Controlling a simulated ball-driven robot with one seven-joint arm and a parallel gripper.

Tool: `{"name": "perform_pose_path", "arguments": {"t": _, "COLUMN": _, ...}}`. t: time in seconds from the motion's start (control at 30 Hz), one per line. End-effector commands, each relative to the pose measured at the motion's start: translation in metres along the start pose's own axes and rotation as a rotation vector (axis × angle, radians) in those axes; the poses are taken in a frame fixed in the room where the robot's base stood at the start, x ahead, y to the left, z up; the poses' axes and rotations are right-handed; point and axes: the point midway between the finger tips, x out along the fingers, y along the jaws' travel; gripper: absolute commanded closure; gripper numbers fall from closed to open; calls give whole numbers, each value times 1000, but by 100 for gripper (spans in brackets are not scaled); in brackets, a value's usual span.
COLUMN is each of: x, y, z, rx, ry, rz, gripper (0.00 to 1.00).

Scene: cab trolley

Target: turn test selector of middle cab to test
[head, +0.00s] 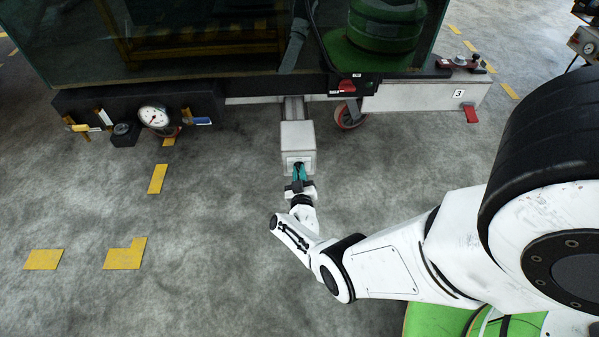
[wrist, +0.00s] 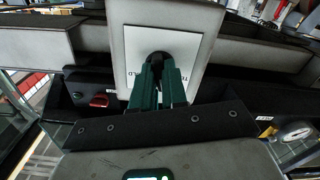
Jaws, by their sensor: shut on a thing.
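The test selector is a dark round knob (wrist: 159,58) on a white label plate (wrist: 190,45) in the wrist view. The plate is on the front of a small pale grey box (head: 297,135), low on the cab trolley in the head view. My gripper (head: 299,170) reaches the box front from below. In the wrist view its green fingers (wrist: 159,84) are shut on the selector knob. The fingers cover most of the knob and part of the plate's lettering, so I cannot read its setting. A tag with "3" (head: 458,93) is on this cab's frame.
Left of the box, a round gauge (head: 154,117) and small valve handles hang under the cab. A red-rimmed castor (head: 350,115) is just to the right. The grey floor (head: 210,250) in front is clear, with yellow markings.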

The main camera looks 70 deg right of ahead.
Motion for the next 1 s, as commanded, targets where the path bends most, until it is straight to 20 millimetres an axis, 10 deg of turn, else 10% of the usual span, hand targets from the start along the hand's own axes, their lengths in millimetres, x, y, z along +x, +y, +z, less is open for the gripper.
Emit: {"name": "perform_pose_path", "arguments": {"t": 1.0, "x": -1, "y": -1, "z": 2, "rx": -741, "ry": -2, "rz": -2, "gripper": 100}}
